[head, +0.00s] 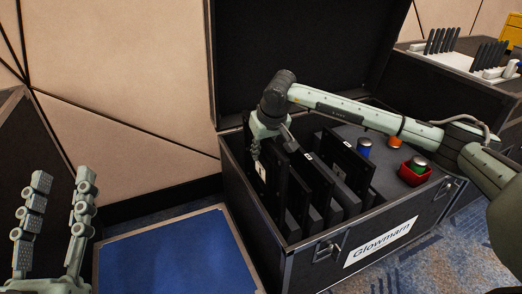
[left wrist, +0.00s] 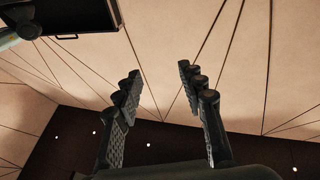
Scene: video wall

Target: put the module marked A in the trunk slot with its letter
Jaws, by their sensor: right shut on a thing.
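The open black trunk (head: 285,258) stands in the middle of the head view, with several dark upright modules in its slots. My right gripper (head: 257,148) reaches over the trunk's left end and is shut on a dark module (head: 265,186) there. This module stands upright, its lower part hidden inside the trunk. It bears a white label (head: 260,171) whose letter is too small to read surely. Other modules to its right carry small white labels (head: 308,156). My left gripper (head: 56,215) is open and empty at the lower left; its fingers also show apart in the left wrist view (left wrist: 163,90).
A blue-topped surface (head: 175,255) lies left of the trunk. The raised lid (head: 300,50) stands behind. Another case with a white rack (head: 460,62) is at the back right.

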